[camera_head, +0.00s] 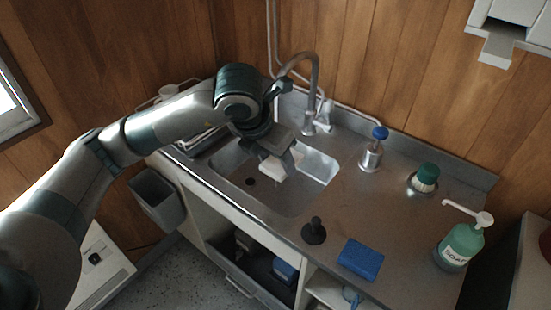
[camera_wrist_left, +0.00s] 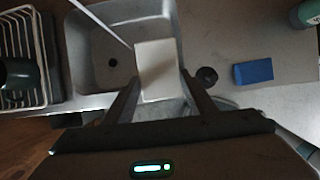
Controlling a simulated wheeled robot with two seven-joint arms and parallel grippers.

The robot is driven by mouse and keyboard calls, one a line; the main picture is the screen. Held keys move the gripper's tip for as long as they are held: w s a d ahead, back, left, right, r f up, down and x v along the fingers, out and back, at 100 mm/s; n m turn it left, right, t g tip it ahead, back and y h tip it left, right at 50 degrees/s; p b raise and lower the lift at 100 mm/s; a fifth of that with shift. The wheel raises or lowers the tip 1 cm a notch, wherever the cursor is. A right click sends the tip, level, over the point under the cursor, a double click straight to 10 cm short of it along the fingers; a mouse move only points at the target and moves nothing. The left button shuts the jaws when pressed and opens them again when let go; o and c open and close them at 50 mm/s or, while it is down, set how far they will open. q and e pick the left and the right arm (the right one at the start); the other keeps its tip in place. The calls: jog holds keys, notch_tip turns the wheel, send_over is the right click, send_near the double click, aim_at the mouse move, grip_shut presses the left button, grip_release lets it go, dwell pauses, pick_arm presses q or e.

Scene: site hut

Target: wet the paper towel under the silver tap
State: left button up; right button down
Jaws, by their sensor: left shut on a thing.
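My left gripper (camera_head: 281,157) is shut on a white, folded paper towel (camera_head: 280,169) and holds it over the steel sink basin (camera_head: 318,172). In the left wrist view the paper towel (camera_wrist_left: 158,72) sits flat between the two fingers. The silver tap (camera_head: 316,80) stands behind the basin, and its curved spout reaches toward my wrist. The spout's end is partly hidden by my arm. A thin pale line (camera_wrist_left: 100,22) reaches the towel's edge in the wrist view; I cannot tell whether it is water. My right gripper is not in view.
A blue sponge (camera_head: 360,260), a black plug (camera_head: 314,232) and a green soap bottle (camera_head: 462,242) stand on the counter at right. Two brushes (camera_head: 372,152) (camera_head: 424,180) stand near the back. A dish rack (camera_wrist_left: 22,58) is left of the basin.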

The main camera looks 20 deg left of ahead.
pick_arm(q)
jog(key=shift+w, duration=0.1)
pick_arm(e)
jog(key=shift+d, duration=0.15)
